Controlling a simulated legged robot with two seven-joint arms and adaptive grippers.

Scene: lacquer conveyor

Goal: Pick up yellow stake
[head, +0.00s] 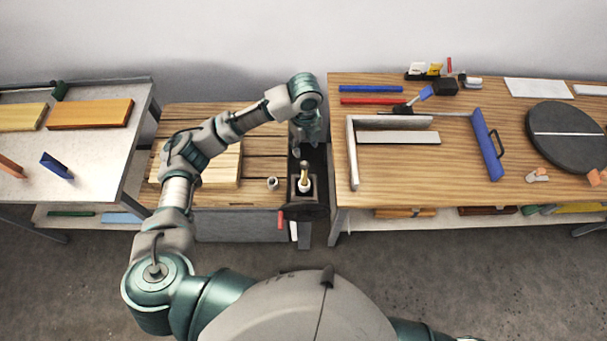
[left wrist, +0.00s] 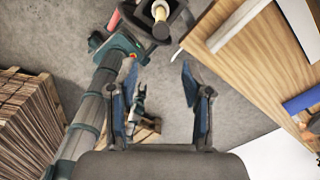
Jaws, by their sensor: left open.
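A short yellowish-gold stake (head: 304,173) stands upright with a pale base in a dark square holder (head: 318,209), in the gap between the wooden bench and the right table. In the left wrist view the stake (left wrist: 160,11) shows at the top edge, partly cut off, in the dark holder (left wrist: 160,31). My left gripper (head: 306,146) is open and empty, beyond the stake in the head view and apart from it. In the left wrist view its two fingers (left wrist: 161,82) are spread, with floor between them. My right gripper is out of view.
The right table (head: 460,170) holds a grey frame (head: 353,155), a blue-handled bar (head: 487,145) and a dark disc (head: 563,134). A pale board (head: 225,172) and a small cup (head: 272,183) are on the wooden bench (head: 190,115). A red handle (head: 281,220) sticks out beside the holder.

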